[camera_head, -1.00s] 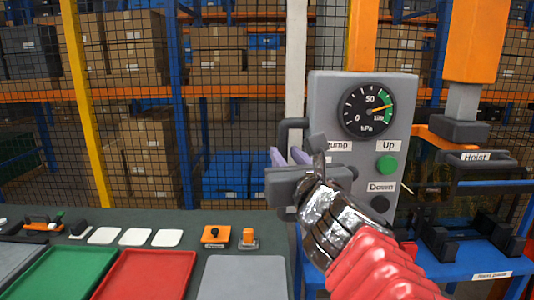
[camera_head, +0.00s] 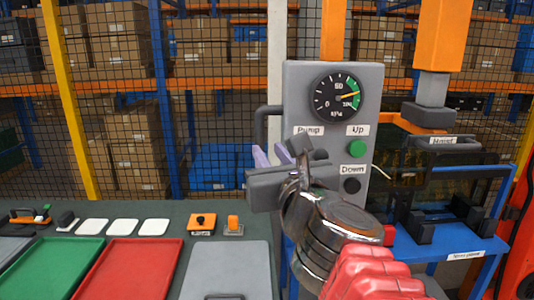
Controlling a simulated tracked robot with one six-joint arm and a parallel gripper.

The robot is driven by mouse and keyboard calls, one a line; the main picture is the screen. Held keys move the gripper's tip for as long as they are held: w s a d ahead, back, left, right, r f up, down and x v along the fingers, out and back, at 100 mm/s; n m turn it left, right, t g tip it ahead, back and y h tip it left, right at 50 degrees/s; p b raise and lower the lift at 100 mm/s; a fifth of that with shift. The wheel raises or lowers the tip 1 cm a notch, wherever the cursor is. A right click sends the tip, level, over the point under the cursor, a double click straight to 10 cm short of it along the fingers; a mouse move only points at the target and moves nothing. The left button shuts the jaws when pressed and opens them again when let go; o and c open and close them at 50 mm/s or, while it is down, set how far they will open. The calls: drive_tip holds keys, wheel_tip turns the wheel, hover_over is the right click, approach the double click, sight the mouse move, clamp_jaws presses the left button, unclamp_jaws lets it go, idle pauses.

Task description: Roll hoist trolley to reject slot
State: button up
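A grey control panel (camera_head: 318,168) carries a round gauge (camera_head: 337,98), a green Up button (camera_head: 357,148), a dark Down button (camera_head: 352,186) and a Pump label. A dark bar handle (camera_head: 262,122) sticks out from its left side. My gripper (camera_head: 268,155) is in front of the panel's lower left, by the handle's lower end. An orange column with a grey block (camera_head: 430,115) hangs at the right, above a label that seems to read Hoist. I cannot make out a reject slot.
A dark green table at the left holds a green tray (camera_head: 52,268), a red tray (camera_head: 128,270), a grey plate (camera_head: 228,268), white pads and a small orange switch box (camera_head: 201,223). A blue stand (camera_head: 425,250) with black holders is at the right. Mesh fence and shelves stand behind.

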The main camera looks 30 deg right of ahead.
drive_tip(key=a+f+n+g+y, duration=0.5)
drive_tip(key=a+f+n+y, duration=0.7)
drive_tip(key=n, duration=1.2)
drive_tip(key=s+f+n+g+h, duration=0.6)
drive_tip(key=s+f+n, duration=0.4)
drive_tip(key=f+n, duration=0.5)
drive_tip(key=shift+s+f+g+h, duration=0.2)
drive_tip(key=shift+f+g+h, duration=0.1)
drive_tip(key=shift+g+h, duration=0.15)
drive_tip(key=shift+o, duration=0.8)
drive_tip(key=shift+a, duration=0.1)
